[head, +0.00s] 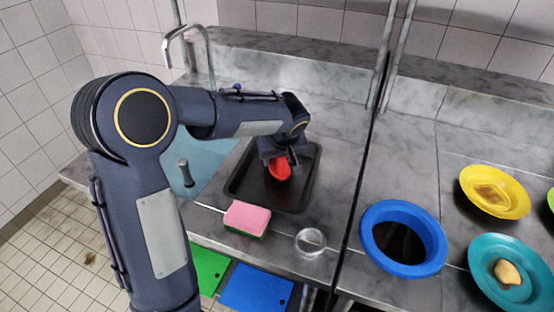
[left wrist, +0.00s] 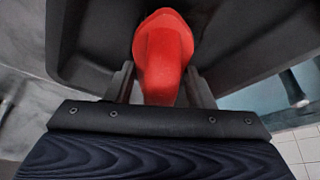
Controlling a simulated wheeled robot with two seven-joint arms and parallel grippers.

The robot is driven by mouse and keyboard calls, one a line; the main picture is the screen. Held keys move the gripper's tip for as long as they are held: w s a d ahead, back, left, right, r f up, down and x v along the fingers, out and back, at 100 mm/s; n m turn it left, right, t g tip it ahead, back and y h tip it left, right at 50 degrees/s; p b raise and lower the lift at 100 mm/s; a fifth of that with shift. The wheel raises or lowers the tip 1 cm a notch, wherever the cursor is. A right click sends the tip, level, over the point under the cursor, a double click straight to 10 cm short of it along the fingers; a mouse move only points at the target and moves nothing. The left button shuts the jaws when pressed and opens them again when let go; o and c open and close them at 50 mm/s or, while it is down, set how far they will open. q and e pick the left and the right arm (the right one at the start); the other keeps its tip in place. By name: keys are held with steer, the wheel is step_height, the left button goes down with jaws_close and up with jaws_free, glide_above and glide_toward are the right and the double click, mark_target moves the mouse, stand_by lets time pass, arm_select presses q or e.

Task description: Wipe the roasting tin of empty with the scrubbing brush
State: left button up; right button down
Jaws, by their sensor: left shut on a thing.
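The roasting tin (head: 292,190) is a dark, shallow rectangular tray on the grey counter, and no loose food shows in the part I can see. My left gripper (head: 280,160) is over the tin and shut on a red object, which I take for the scrubbing brush (head: 279,170). In the left wrist view the brush (left wrist: 163,52) shows as a red rounded body between the two fingers, with the dark tin (left wrist: 90,60) behind it. Its bristles are hidden, and I cannot tell whether it touches the tin floor. My right gripper is not in view.
A pink and green sponge (head: 247,217) and a clear glass (head: 310,242) stand in front of the tin. A blue-rimmed round opening (head: 432,232), a yellow plate (head: 518,204) and a teal plate (head: 482,258) are to the right. A tap (head: 188,33) rises behind.

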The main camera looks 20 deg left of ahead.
mark_target(275, 171)
arm_select(q)
steer(key=shift+d+f, duration=0.2)
steer(key=shift+d, duration=0.05)
steer(key=shift+s+d+b, duration=0.1)
steer(key=shift+s+b, duration=0.4)
steer(key=shift+s, duration=0.1)
steer(key=shift+s+d+r+b, duration=0.1)
steer(key=shift+s+b, duration=0.3)
steer(key=shift+s, duration=0.45)
steer(key=shift+s+d+r+b, duration=0.1)
steer(key=shift+s+b, duration=0.25)
steer(key=shift+s, duration=0.45)
steer(key=shift+f+b, duration=0.1)
steer(key=shift+b, duration=0.2)
steer(key=shift+w, duration=0.2)
steer(key=shift+w+a+p, duration=0.15)
steer(key=shift+w+p, duration=0.15)
steer(key=shift+w, duration=0.8)
steer(key=shift+w+a+p, duration=0.15)
steer(key=shift+w+p, duration=0.1)
steer(key=shift+w, duration=0.8)
steer(key=shift+r, duration=0.2)
steer(key=shift+r+p, duration=1.85)
steer(key=shift+r, duration=1.15)
